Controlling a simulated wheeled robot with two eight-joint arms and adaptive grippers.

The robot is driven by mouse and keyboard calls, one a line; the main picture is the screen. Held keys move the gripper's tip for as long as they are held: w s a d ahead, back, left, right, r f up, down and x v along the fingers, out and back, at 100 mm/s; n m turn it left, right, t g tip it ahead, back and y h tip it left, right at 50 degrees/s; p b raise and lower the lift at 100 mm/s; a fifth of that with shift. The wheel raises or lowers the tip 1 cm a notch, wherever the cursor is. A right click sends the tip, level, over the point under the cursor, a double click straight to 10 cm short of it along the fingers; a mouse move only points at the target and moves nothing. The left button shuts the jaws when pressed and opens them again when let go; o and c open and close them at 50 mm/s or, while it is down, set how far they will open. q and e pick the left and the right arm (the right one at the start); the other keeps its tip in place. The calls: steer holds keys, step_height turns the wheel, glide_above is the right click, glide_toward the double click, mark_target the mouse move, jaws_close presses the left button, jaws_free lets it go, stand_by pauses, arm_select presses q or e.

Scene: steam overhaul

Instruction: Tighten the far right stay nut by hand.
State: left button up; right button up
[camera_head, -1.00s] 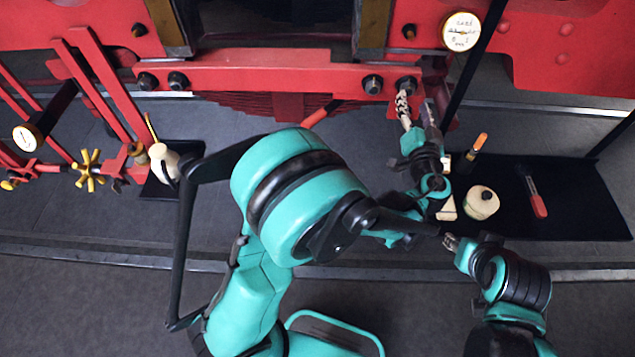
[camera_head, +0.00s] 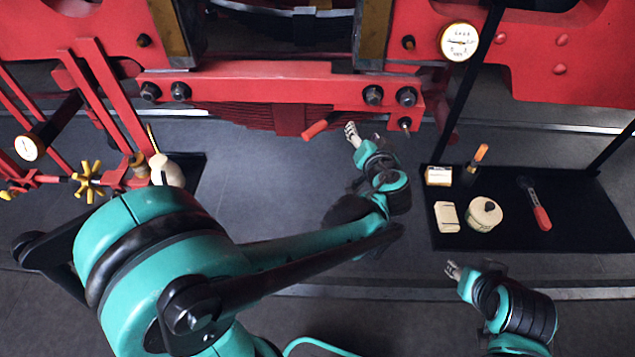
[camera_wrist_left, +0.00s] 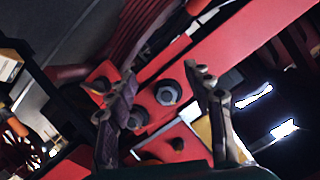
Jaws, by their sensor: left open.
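The far right stay nut (camera_head: 407,97) is a dark hex nut at the right end of the red beam (camera_head: 265,88). A second dark nut (camera_head: 374,95) sits just left of it. My left gripper (camera_head: 363,136) is below and left of the far right nut, apart from it. In the left wrist view my open gripper (camera_wrist_left: 165,80) faces the beam. One nut (camera_wrist_left: 168,92) shows between its fingers, and another nut (camera_wrist_left: 138,117), apparently the far right one, is beside the left finger. My right gripper (camera_head: 453,270) is at lower right; its opening is unclear.
A bolt (camera_head: 405,123) sticks out below the beam's right end. A red-handled tool (camera_head: 320,126) is close left of my left gripper. A black mat (camera_head: 585,215) at right carries a round tin (camera_head: 485,213), small boxes and a red-handled tool (camera_head: 540,214). A gauge (camera_head: 460,41) is above.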

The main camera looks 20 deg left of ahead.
arm_select(q)
steer(key=s+a+f+g+h+b, duration=0.1)
steer(key=s+a+f+g, duration=0.1)
steer(key=s, duration=0.4)
steer(key=s+a+f+g+h+b, duration=0.1)
steer(key=s+a+f+g+b, duration=0.1)
steer(key=s+a+f, duration=0.3)
steer(key=shift+s+a+n, duration=0.3)
steer(key=shift+s+a, duration=0.05)
steer(key=shift+s, duration=0.15)
steer(key=shift+f, duration=0.1)
steer(key=s+f+h+b, duration=0.2)
steer(key=s+f, duration=0.1)
steer(key=s, duration=0.2)
steer(key=s+d+f+g+h+b, duration=0.1)
steer(key=s+f+h+b, duration=0.1)
steer(key=s, duration=0.4)
steer(key=shift+s+d+f+g, duration=0.15)
steer(key=shift+s+f+g, duration=0.15)
steer(key=shift+f, duration=0.6)
